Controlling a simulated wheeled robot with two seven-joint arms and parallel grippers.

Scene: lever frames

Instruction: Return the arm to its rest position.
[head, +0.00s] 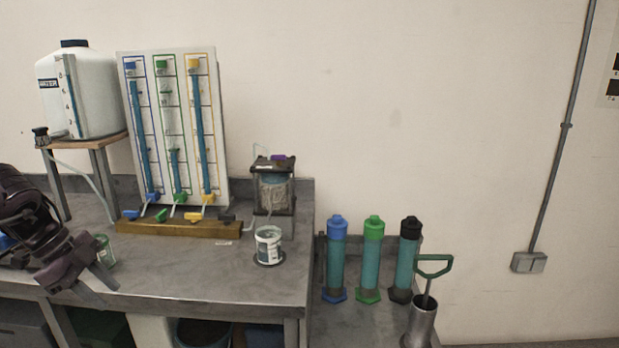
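My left gripper (97,286) is at the left edge of the head view, on a dark arm that comes in from the left. Its two grey fingers point down and to the right, over the front of the grey workbench (215,273). The fingers look spread apart with nothing between them. A small green-and-white can (105,250) stands just behind the gripper, partly hidden by it. My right gripper is not in view.
A panel (222,130) with blue, green and yellow tubes and levers stands on the bench. A white tank (95,95) sits on a stand. An open can (268,246) and a caged jar (273,190) stand right. Capped cylinders (373,262) stand on a lower surface.

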